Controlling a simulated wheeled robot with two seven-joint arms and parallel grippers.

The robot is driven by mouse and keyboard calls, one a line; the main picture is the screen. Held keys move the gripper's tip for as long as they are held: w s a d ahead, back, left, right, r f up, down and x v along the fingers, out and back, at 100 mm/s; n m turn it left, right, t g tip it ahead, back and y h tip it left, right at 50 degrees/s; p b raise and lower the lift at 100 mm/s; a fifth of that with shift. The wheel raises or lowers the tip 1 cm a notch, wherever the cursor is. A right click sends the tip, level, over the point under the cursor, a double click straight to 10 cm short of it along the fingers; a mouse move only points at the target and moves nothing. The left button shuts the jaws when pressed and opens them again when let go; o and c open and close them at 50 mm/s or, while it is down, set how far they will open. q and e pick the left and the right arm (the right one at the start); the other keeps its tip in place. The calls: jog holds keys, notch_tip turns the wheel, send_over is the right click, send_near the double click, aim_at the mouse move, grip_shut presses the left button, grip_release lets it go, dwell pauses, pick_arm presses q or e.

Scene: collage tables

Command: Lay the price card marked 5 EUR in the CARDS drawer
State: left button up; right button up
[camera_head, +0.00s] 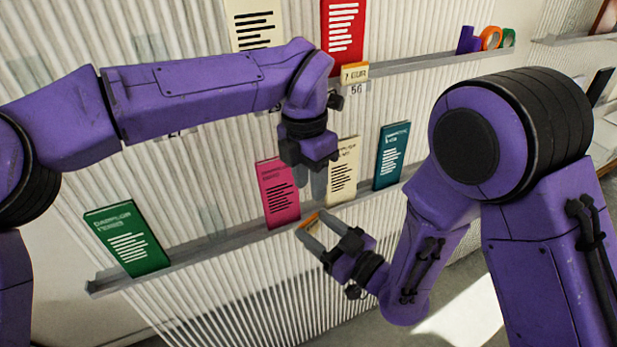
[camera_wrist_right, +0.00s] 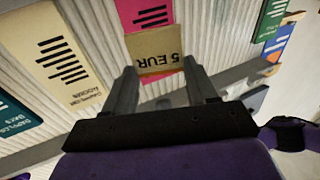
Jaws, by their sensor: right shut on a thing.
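The price card marked 5 EUR (camera_wrist_right: 153,50) is tan and reads upside down in the right wrist view. My right gripper (camera_wrist_right: 162,78) is shut on it, with a finger at each side. In the head view the card (camera_head: 311,221) shows small, with an orange edge, between the right fingertips (camera_head: 320,233), in front of the lower shelf below the pink booklet. My left gripper (camera_head: 310,185) points down above it, its two fingers apart and nothing seen between them. No CARDS drawer is in view.
The lower shelf (camera_head: 215,246) holds green (camera_head: 127,240), pink (camera_head: 277,195), cream (camera_head: 345,165) and teal (camera_head: 391,155) booklets. An upper-shelf price card (camera_head: 354,73) sits below a red booklet (camera_head: 343,30). Tape rolls (camera_head: 490,38) stand at upper right. My grippers are close together.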

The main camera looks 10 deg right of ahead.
aim_at(313, 218)
pick_arm(q)
jog(key=f, duration=1.1)
jog(key=shift+s+d+f, duration=0.35)
jog(key=shift+s+f, duration=0.05)
grip_shut()
pick_arm(e)
jog(key=o, duration=1.1)
pick_arm(q)
jog(key=shift+w, duration=0.1)
pick_arm(e)
jog(key=s+d+f+m+g+h, duration=0.25)
jog(key=d+f+h, duration=0.2)
jog(key=f, duration=0.45)
jog(key=s+d+f+m+g+h, duration=0.1)
jog(key=s+d+f+m+h, duration=0.25)
jog(key=d+f, duration=0.4)
jog(key=s+d+f+m+g+h, duration=0.3)
jog(key=s+d+f+m, duration=0.1)
jog(key=s, duration=0.4)
jog(key=s+d+f+m+g+h, duration=0.3)
jog(key=s+d+f+m+g, duration=0.1)
jog(key=s+d+f, duration=0.3)
jog(key=shift+s+d+f, duration=0.3)
jog(key=shift+s, duration=0.35)
